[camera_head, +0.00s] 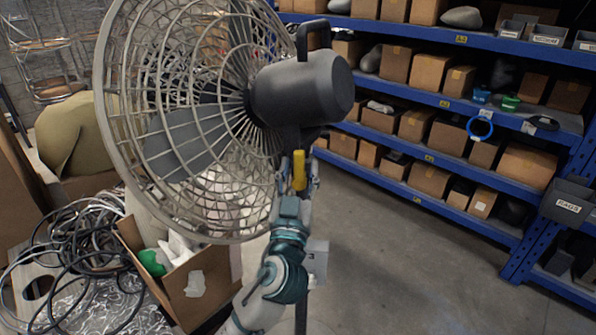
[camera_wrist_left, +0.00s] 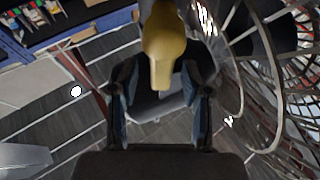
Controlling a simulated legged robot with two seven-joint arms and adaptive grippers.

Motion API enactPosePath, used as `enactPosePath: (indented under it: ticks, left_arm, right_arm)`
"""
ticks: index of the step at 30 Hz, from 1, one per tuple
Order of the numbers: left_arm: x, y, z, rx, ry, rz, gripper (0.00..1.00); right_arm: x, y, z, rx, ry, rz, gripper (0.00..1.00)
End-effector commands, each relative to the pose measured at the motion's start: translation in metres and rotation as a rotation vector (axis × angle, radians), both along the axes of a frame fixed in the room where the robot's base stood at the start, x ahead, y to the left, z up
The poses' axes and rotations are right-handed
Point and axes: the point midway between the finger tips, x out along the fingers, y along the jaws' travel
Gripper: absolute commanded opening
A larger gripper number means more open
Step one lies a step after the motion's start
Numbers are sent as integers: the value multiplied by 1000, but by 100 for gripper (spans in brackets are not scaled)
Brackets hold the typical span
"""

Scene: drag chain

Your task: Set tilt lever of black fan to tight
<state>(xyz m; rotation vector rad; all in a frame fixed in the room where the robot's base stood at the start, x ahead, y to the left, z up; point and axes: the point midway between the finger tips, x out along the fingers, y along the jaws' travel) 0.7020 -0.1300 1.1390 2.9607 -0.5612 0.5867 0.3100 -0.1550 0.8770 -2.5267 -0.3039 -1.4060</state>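The black fan (camera_head: 300,90) has a dark motor housing, a handle on top and a round wire cage, and stands on a pole. Its yellow tilt lever (camera_head: 299,168) hangs roughly upright below the motor housing. My left gripper (camera_head: 298,183) is at the lever, coming from below. In the left wrist view the yellow lever (camera_wrist_left: 163,45) points down between the two dark fingers of my left gripper (camera_wrist_left: 162,88). The fingers are apart, with visible gaps on both sides of the lever. My right gripper is in neither view.
Blue shelves (camera_head: 440,100) with cardboard boxes stand behind on the right. A cardboard box (camera_head: 190,285) and tangled cables (camera_head: 75,265) lie at lower left. The fan cage (camera_wrist_left: 275,80) is close to the right of my left gripper in the wrist view. The floor (camera_head: 420,265) at right is clear.

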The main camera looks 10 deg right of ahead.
Motion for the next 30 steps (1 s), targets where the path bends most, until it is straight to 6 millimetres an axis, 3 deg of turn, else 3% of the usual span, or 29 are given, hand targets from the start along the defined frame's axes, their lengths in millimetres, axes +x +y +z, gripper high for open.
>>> enactPosePath:
  ticks: [1, 5, 6, 28, 29, 30]
  left_arm:
    - [0, 0, 0, 0, 0, 0, 35]
    - [0, 0, 0, 0, 0, 0, 3]
    - [0, 0, 0, 0, 0, 0, 0]
    - [1, 5, 0, -117, 45, -1, 0]
    - [1, 5, 0, -117, 45, -1, 30]
    - [1, 5, 0, -117, 45, -1, 40]
  right_arm:
    - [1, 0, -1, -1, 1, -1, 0]
    - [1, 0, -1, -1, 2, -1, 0]
    - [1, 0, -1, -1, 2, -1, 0]
    - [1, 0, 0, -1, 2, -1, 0]
    - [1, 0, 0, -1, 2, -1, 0]
    - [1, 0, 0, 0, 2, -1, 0]
